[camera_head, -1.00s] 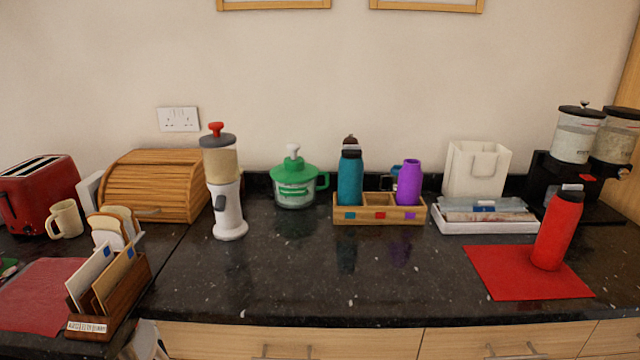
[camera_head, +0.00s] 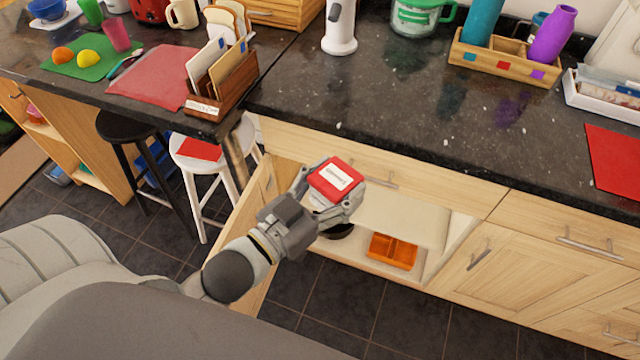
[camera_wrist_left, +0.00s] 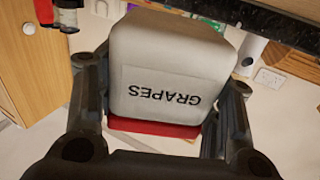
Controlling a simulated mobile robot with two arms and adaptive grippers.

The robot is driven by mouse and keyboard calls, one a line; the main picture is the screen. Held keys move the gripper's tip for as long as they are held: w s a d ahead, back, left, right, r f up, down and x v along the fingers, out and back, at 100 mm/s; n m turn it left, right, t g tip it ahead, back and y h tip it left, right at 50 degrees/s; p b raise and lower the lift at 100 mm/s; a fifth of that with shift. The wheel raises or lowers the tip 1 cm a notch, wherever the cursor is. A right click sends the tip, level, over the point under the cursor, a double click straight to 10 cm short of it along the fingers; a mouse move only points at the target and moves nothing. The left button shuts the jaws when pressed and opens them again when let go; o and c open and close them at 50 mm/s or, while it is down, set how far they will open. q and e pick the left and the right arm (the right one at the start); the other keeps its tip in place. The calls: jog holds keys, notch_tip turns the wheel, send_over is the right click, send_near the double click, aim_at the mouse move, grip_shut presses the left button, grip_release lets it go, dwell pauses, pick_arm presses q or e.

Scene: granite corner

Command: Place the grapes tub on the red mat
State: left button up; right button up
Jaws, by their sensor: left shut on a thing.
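The grapes tub (camera_head: 322,186) is white with a red lid and a white label on top. My left gripper (camera_head: 338,200) is shut on it and holds it in front of the open cupboard, below the counter top. In the left wrist view the tub (camera_wrist_left: 165,75) sits between both fingers (camera_wrist_left: 165,100), with GRAPES upside down and the red lid at the bottom. A bright red mat (camera_head: 615,165) lies on the counter at the right, cut by the frame edge. A duller red mat (camera_head: 145,82) lies on the left counter. My right gripper is out of view.
The cupboard door (camera_head: 245,235) stands open beside my left arm. An orange divided tray (camera_head: 391,251) is inside the cupboard. A letter rack (camera_head: 225,95) stands at the left counter's edge. The counter (camera_head: 400,120) between it and the bottle caddy (camera_head: 505,65) is largely clear.

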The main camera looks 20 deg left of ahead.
pick_arm(q)
jog(key=w+d+r+m+g+h, duration=0.1)
jog(key=w+d+m+g+h, duration=0.1)
jog(key=d+m+g+h, duration=0.2)
jog(key=w+d+r+m+g+h, duration=0.2)
jog(key=w+d+m+g+h, duration=0.1)
jog(key=d, duration=0.4)
jog(key=shift+w+d+r+m+g+h, duration=0.3)
jog(key=shift+m+g+h, duration=0.55)
jog(key=shift+h, duration=0.55)
